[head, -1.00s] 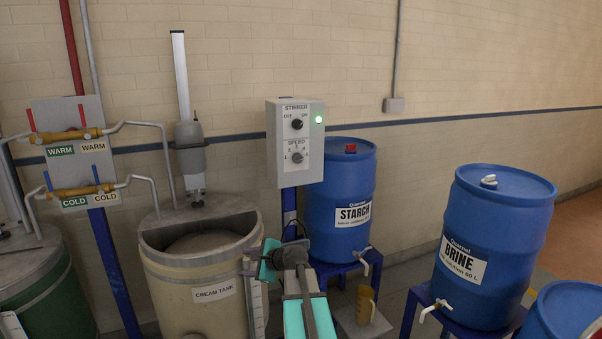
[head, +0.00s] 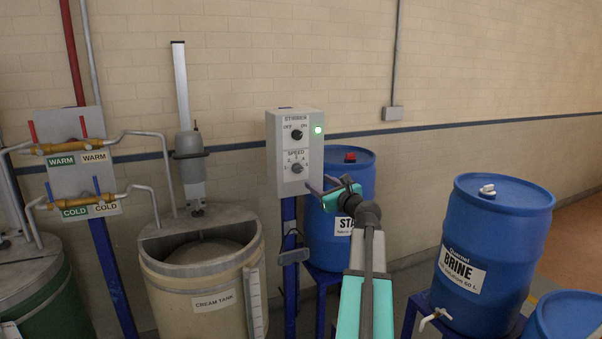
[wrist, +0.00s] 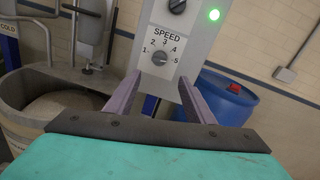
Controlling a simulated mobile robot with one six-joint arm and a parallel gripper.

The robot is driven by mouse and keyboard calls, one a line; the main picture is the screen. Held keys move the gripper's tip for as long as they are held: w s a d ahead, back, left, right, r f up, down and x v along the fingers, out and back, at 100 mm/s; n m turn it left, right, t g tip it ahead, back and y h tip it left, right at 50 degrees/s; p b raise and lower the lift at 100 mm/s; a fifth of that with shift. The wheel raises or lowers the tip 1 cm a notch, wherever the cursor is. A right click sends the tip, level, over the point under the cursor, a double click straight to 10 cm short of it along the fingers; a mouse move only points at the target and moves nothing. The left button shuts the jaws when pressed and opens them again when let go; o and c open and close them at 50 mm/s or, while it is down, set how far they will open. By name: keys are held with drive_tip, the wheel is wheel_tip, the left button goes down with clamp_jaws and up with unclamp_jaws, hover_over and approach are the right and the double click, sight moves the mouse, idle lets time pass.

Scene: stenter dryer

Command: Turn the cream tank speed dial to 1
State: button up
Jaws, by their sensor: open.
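The grey control box (head: 295,153) stands on a blue post beside the cream tank (head: 200,270). Its lower dial is the speed dial (head: 297,168), a small dark round knob with figures around it. In the wrist view the speed dial (wrist: 159,58) has the figures 1 to 5 over it; I cannot tell which one it points at. My gripper (head: 320,187) is open and empty, just below and right of the dial in the head view. In the wrist view its fingers stand apart below the dial, with no contact visible.
The stirrer switch (head: 297,135) sits above the dial, beside a lit green lamp (head: 318,130). The blue starch drum (head: 340,160) stands close behind my gripper, partly hidden by my arm. The brine drum (head: 497,235) stands further right. The stirrer (head: 188,145) rises over the tank.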

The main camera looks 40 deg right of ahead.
sight(300, 171)
drive_tip(key=shift+p+x, duration=1.9)
drive_tip(key=shift+x, duration=5.05)
drive_tip(key=shift+f, duration=0.1)
drive_tip(key=shift+c, duration=0.3)
drive_tip(key=c, duration=1)
